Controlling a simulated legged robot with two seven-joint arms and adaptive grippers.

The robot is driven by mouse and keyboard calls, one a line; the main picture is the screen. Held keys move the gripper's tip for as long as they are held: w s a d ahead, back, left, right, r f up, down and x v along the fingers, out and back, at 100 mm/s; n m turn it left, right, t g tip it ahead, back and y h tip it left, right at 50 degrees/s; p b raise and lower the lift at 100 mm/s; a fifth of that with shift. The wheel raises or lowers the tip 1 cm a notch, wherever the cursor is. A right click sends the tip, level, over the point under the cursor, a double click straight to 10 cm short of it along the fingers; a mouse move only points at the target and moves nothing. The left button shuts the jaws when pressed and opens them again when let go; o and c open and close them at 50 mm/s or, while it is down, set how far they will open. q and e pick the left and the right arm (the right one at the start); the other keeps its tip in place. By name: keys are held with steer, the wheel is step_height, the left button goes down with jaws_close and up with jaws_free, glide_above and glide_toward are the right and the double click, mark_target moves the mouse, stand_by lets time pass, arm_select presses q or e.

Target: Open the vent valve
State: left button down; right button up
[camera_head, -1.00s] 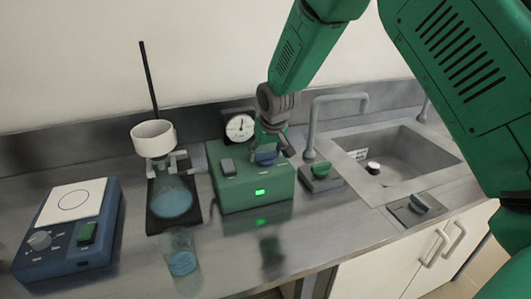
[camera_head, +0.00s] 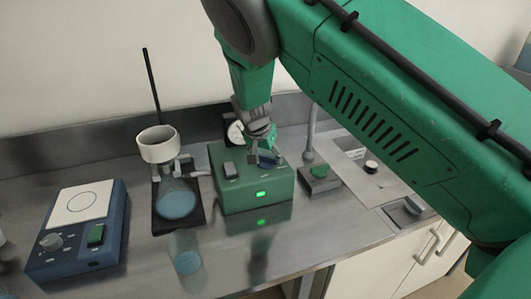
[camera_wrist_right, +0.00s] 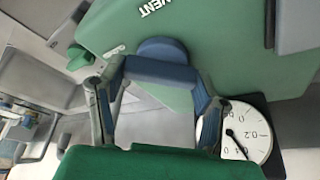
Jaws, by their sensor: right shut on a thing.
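The green pump box (camera_head: 245,192) stands on the bench with a lit green display on its front. Its blue vent valve handle (camera_wrist_right: 160,70) sits by the word VENT in the right wrist view; in the head view the handle (camera_head: 268,161) is partly hidden by my gripper. My right gripper (camera_head: 264,157) reaches down onto the box top. In the right wrist view its fingers (camera_wrist_right: 155,100) stand at the two ends of the handle, shut on it. My left gripper is in neither view.
A round dial gauge (camera_wrist_right: 245,132) is close beside the right fingers. A flask (camera_head: 177,200) with a white funnel stands left of the box, a beaker (camera_head: 187,255) in front. A blue hotplate (camera_head: 78,235) is far left. My right arm covers much of the sink.

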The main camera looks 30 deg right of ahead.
steer(key=m+g, duration=0.1)
steer(key=m, duration=0.3)
steer(key=shift+a+f+m+g+h, duration=0.1)
steer(key=shift+a+m+g+h, duration=0.05)
steer(key=shift+m+g+h, duration=0.2)
steer(key=shift+w+m+g+b, duration=0.15)
steer(key=shift+m+g+b, duration=0.6)
steer(key=shift+m, duration=1.5)
steer(key=o, duration=1.2)
steer(key=shift+w+a, duration=0.1)
steer(key=shift+c, duration=0.2)
steer(key=shift+a+r, duration=0.1)
steer(key=shift+r, duration=0.1)
